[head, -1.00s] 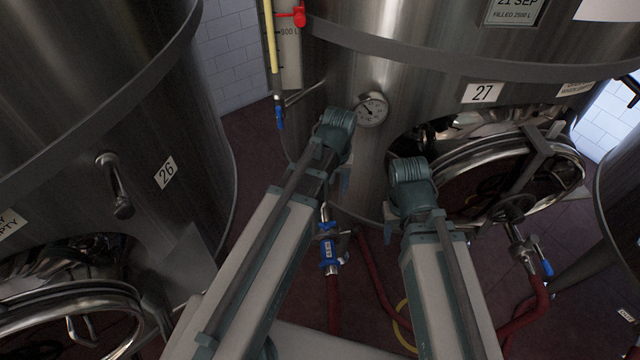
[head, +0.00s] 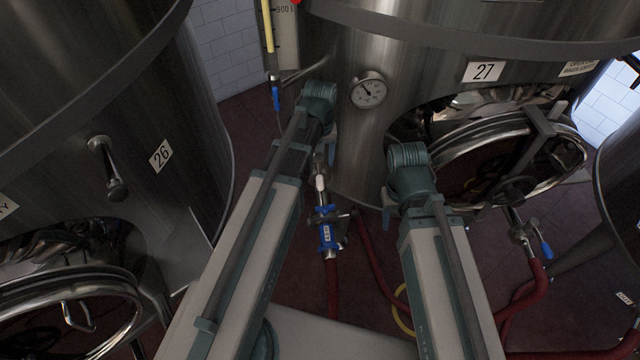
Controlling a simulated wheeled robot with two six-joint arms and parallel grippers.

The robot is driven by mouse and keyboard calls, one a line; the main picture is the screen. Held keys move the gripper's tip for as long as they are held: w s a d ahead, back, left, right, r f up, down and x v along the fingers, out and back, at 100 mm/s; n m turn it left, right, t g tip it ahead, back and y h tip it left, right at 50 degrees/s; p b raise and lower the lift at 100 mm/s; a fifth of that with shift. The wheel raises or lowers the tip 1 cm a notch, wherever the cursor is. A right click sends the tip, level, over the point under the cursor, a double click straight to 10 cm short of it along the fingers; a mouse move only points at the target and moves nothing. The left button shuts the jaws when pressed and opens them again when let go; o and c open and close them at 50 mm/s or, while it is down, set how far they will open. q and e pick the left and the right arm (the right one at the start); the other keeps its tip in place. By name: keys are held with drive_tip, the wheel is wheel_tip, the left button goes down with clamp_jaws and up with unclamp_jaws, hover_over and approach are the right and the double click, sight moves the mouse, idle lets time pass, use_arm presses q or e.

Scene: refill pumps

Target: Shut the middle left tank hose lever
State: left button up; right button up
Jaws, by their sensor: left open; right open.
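The middle tank (head: 440,60), labelled 27, stands ahead. Low at its left is a hose valve with a blue lever (head: 326,238), above a red hose (head: 332,290). Metal fittings sit just above the lever. My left gripper (head: 328,158) hangs below its wrist, above the valve and apart from the blue lever as far as I can see. It is open, with its fingers mostly hidden by my arm. My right gripper (head: 387,222) is open, right of the valve in front of the tank, also largely hidden by its wrist.
A second valve with a blue lever (head: 545,249) is right of my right arm. A round gauge (head: 368,90) and open hatch (head: 500,170) are on the middle tank. Tank 26 (head: 90,130) closes off the left. Red hoses and a yellow ring (head: 402,310) lie low ahead.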

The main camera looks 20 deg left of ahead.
sight(320, 180)
use_arm(q)
wheel_tip(320, 180, down, 10)
drive_tip(key=b, duration=0.8)
drive_tip(key=shift+r, duration=0.25)
clamp_jaws()
idle(0.8)
